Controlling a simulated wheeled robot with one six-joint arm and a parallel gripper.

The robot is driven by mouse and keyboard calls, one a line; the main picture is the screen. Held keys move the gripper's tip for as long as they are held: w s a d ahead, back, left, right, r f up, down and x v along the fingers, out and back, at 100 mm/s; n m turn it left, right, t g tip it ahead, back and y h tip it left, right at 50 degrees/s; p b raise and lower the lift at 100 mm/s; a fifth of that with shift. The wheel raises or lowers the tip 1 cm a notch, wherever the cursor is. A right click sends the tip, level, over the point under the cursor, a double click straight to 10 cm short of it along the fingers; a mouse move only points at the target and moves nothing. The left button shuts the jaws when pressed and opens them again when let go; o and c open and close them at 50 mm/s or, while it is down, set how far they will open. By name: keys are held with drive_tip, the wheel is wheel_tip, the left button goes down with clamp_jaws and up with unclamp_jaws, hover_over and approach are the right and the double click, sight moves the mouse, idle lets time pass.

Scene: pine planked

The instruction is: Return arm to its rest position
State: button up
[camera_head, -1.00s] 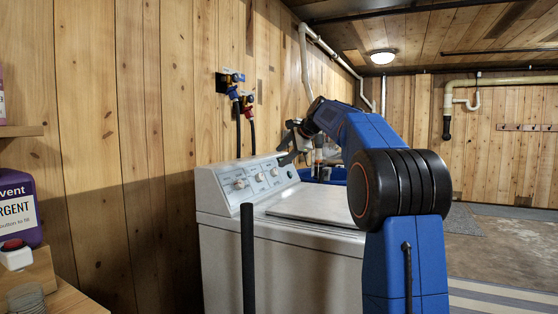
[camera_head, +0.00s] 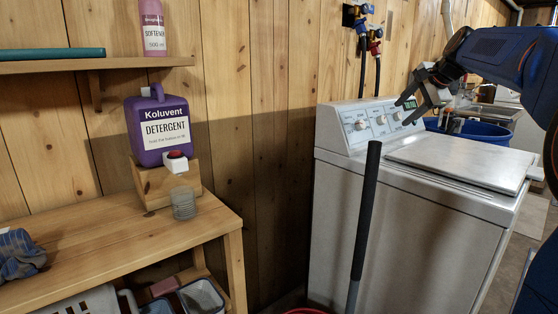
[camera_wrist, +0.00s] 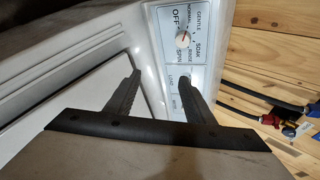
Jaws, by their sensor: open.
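My gripper (camera_head: 424,91) is at the upper right of the head view, in front of the washing machine's control panel (camera_head: 375,122). Its jaws are open with nothing between them. In the wrist view my gripper (camera_wrist: 165,92) shows two dark fingers spread apart over the panel edge. A dial (camera_wrist: 183,39) with OFF, SPIN, RINSE and SOAK marks lies just beyond the fingers. The white washing machine (camera_head: 405,215) has its lid (camera_head: 460,165) closed. I cannot tell whether a finger touches the panel.
A wooden bench (camera_head: 110,248) at left bears a purple detergent jug (camera_head: 158,130) on a block and a clear cup (camera_head: 184,204). A dark pole (camera_head: 366,205) stands before the washer. A shelf (camera_head: 120,64) is above. A blue tub (camera_head: 478,134) sits behind the washer.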

drive_tip(key=s+a+f+n+g, duration=0.1)
drive_tip(key=s+a+f+n, duration=0.3)
drive_tip(key=s, duration=0.4)
drive_tip(key=s+a+f+n+g+h, duration=0.1)
drive_tip(key=s+a+f, duration=0.2)
drive_tip(key=s+f, duration=0.45)
drive_tip(key=s+a+f+n+g, duration=0.1)
drive_tip(key=s+a+f+n, duration=0.25)
drive_tip(key=s, duration=0.65)
drive_tip(key=s+a+f+n+g+h, duration=0.1)
drive_tip(key=s+f+n, duration=0.6)
drive_tip(key=s+f, duration=1.2)
drive_tip(key=shift+s+a, duration=0.45)
drive_tip(key=shift+s, duration=0.6)
